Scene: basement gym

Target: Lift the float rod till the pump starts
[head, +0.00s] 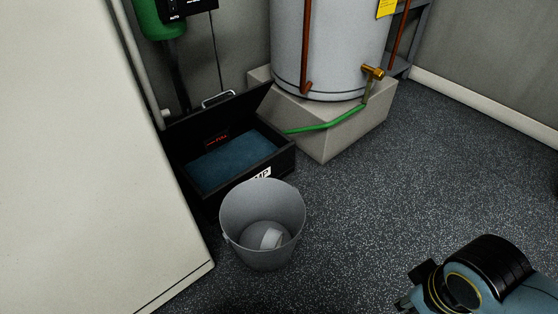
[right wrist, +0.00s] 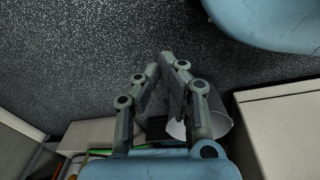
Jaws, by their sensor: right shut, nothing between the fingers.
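The black sump box (head: 278,160) stands open on the floor, its lid tilted up at the back with a metal handle. Dark blue water (head: 235,160) fills much of it, with small red lettering on the inner wall. The green pump housing (head: 160,20) with a black control box (head: 190,5) marked AUTO is above it, cut by the top edge. I cannot pick out a float rod for certain. My right gripper (right wrist: 168,60) is shut and empty in the right wrist view, well away from the sump. In the head view my right arm shows at the bottom right. My left gripper is not in view.
A grey bucket (head: 235,225) with a white object inside stands right in front of the sump. A cream cabinet (head: 70,170) borders the left. A tank (head: 330,50) on a concrete block (head: 330,145) stands behind, with a green hose (head: 325,127). The floor to the right is clear.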

